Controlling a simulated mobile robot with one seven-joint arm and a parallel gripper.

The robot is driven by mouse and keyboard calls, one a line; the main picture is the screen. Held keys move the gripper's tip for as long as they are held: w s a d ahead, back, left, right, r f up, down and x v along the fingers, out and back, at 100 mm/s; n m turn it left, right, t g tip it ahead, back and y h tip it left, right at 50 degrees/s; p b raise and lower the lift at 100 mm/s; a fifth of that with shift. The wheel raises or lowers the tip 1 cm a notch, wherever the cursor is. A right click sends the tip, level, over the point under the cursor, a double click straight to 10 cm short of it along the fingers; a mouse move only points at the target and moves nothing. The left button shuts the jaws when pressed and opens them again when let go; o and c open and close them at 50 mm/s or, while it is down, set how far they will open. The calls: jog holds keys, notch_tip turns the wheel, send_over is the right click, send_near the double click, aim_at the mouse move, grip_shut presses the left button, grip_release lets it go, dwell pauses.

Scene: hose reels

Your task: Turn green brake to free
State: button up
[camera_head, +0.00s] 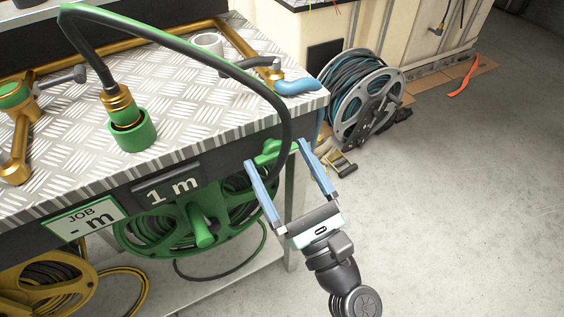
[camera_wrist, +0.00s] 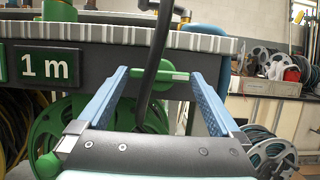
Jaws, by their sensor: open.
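The green brake (camera_head: 266,152) is a short green lever on the front of the bench, near its right corner. It also shows in the wrist view (camera_wrist: 172,76), lying about level, with a pale mark on it. The black hose passes across it and hides part. My gripper (camera_head: 276,153) is open, its two blue fingers spread to either side of the brake and hose; in the wrist view (camera_wrist: 159,75) nothing is held between them. I cannot tell how deep the fingertips reach. The green reel (camera_head: 165,234) hangs below, beside a "1 m" sign (camera_head: 172,188).
The black hose (camera_head: 190,45) arches from a green-collared fitting (camera_head: 130,131) over the bench top (camera_head: 215,97) and down near my gripper. A yellow reel (camera_head: 42,285) is at lower left. A blue-hose reel (camera_head: 362,98) stands behind.

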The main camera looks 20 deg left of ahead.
jog(key=shift+a, duration=0.1)
jog(key=c, duration=1)
jog(key=shift+w+n+g, duration=0.1)
jog(key=shift+n+g, duration=0.2)
jog(key=n+g, duration=0.1)
jog(key=n, duration=0.2)
jog(key=n+g+y+b, duration=0.1)
jog(key=n+g, duration=0.1)
jog(key=n, duration=0.2)
jog(key=n+g+y, duration=0.1)
jog(key=n+g, duration=0.1)
jog(key=n, duration=0.2)
jog(key=shift+w+d+r+b, duration=0.15)
jog(key=shift+w+d+b, duration=0.1)
jog(key=shift+b, duration=0.1)
jog(key=n+g, duration=0.1)
jog(key=n, duration=0.3)
jog(key=n+g+h+p, duration=0.1)
jog(key=n, duration=0.1)
jog(key=shift+d+r+n+g, duration=0.1)
jog(key=shift+r+n+g, duration=0.15)
jog(key=shift+n+g, duration=0.05)
jog(key=shift+n+g+h+p, duration=0.45)
jog(key=shift+n+h, duration=0.25)
jog(key=shift+n, duration=1.4)
